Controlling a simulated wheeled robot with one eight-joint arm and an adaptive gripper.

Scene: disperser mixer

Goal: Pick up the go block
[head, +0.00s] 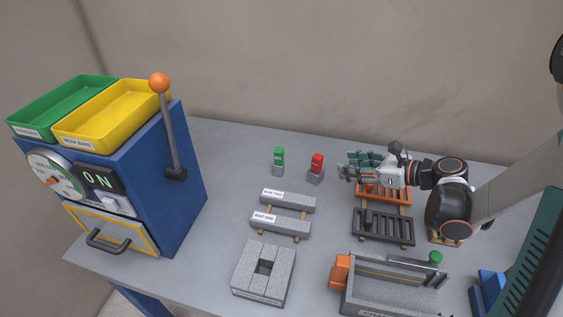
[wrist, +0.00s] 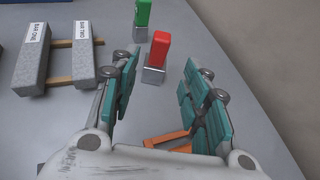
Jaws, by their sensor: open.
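The go block is the green block (head: 279,155) with small white lettering, upright in a grey base on the table, left of a red block (head: 317,162). It also shows at the top edge of the wrist view (wrist: 143,13), partly cut off. My gripper (head: 344,168) is open and empty, to the right of both blocks and above an orange rack (head: 396,194). In the wrist view the red block (wrist: 160,50) stands beyond my open fingers (wrist: 160,68), nearer than the green one.
Two grey bars (head: 289,201) rest on wooden supports in front of the blocks. A dark rack (head: 383,228) is below my gripper. A blue machine (head: 185,150) with a lever stands left. The table behind the green block is clear.

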